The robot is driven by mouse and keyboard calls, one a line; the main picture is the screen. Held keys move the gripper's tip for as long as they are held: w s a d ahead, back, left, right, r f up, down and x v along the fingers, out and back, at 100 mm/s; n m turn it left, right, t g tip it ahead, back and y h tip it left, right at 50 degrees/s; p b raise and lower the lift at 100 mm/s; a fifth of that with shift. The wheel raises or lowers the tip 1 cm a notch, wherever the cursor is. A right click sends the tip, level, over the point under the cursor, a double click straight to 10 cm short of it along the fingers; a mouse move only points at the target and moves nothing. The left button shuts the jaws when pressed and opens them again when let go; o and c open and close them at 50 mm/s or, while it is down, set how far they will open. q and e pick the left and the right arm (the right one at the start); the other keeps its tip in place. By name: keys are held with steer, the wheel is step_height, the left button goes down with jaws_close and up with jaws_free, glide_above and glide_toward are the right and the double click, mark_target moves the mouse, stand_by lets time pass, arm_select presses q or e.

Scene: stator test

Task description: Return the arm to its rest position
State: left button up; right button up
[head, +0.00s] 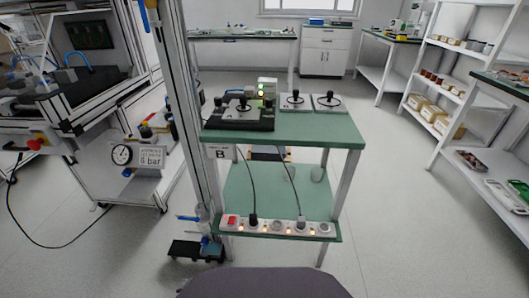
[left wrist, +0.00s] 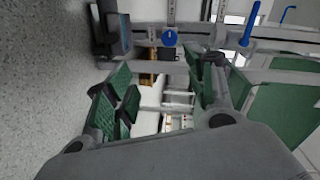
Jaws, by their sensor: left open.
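My left gripper (left wrist: 168,90) shows in the left wrist view, with its two green-padded fingers spread wide apart. It is open, and nothing is between the fingers; floor and frame parts show beyond them. I cannot make out the left gripper clearly in the head view. My right gripper and arm are not in view. The green-topped table (head: 330,133) stands ahead in the head view. On it sit a black test device (head: 240,120) with lit green lamps behind it, and two grey plates (head: 296,103) (head: 329,104) bearing black parts.
A power strip (head: 277,227) runs along the table's lower front shelf. A metal frame post (head: 185,110) stands left of the table. A machine cell (head: 75,100) stands farther left; shelves (head: 450,85) stand at right. The floor (head: 400,220) right of the table is clear.

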arm_select(q)
steer(key=w+d+r+n+g, duration=0.3)
steer(key=w+r+n+g, duration=0.2)
steer(key=r+n+g, duration=0.15)
steer(key=s+d+r+n+g, duration=0.2)
steer(key=s+r+n+g, duration=0.1)
steer(key=s+r, duration=0.4)
steer(key=s+d+r+n+g+y, duration=0.1)
steer(key=s+r+n+g, duration=0.2)
steer(key=s+r, duration=0.4)
step_height(320, 180, up, 5)
steer(key=shift+d+r+n+p, duration=0.15)
steer(key=shift+d+n+p, duration=0.25)
steer(key=shift+n, duration=0.05)
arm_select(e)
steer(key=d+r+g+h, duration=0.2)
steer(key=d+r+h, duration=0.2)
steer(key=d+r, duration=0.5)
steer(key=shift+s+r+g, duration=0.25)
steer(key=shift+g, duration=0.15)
arm_select(q)
steer(key=shift+w+f+g+p, duration=0.25)
steer(key=shift+g+p, duration=0.1)
steer(key=shift+p, duration=0.45)
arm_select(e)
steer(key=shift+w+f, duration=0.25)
